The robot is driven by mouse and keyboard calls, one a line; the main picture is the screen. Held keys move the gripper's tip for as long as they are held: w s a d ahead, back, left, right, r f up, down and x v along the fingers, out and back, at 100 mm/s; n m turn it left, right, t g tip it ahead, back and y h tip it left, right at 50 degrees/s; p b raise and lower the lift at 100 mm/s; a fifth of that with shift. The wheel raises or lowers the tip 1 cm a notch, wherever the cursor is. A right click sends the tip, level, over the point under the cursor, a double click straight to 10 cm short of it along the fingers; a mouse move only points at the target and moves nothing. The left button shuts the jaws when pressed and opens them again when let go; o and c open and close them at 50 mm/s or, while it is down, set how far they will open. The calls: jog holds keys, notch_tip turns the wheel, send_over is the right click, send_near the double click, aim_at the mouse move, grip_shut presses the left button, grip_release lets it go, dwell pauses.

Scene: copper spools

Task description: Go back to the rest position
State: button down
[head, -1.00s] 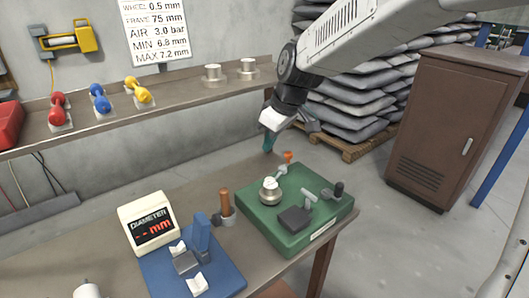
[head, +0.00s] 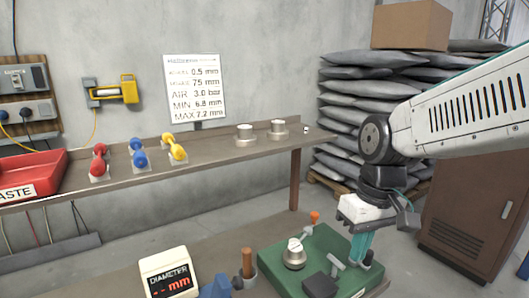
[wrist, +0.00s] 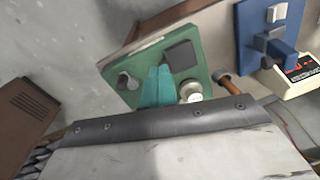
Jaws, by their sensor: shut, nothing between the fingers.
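My gripper (head: 359,247) hangs from my arm at the right of the head view, its teal fingers pointing down, shut and empty. In the head view it overlaps the right part of the green fixture plate (head: 335,248). In the wrist view the teal fingers (wrist: 158,87) show in front of the same green plate (wrist: 121,66). I cannot tell the exact height of the fingertips above it. A round metal piece (head: 294,258) stands on the plate, with an orange knob (head: 314,217) behind it.
The diameter gauge (head: 168,273) and a wooden-handled tool (head: 247,262) stand left of the plate. The back shelf (head: 225,146) holds red, blue and yellow spools (head: 172,149) and two metal pieces (head: 277,128). A brown cabinet (head: 463,215) and stacked sacks (head: 340,125) stand at the right.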

jog(key=s+d+r+m, duration=0.1)
jog(key=s+d+m, duration=0.1)
jog(key=s+d, duration=0.2)
jog(key=s+d+r+m+t+h, duration=0.1)
jog(key=s+d, duration=0.3)
jog(key=s, duration=0.6)
jog(key=shift+s+d+r+m+t, duration=0.3)
jog(key=shift+s+m, duration=0.05)
jog(key=shift+m, duration=0.15)
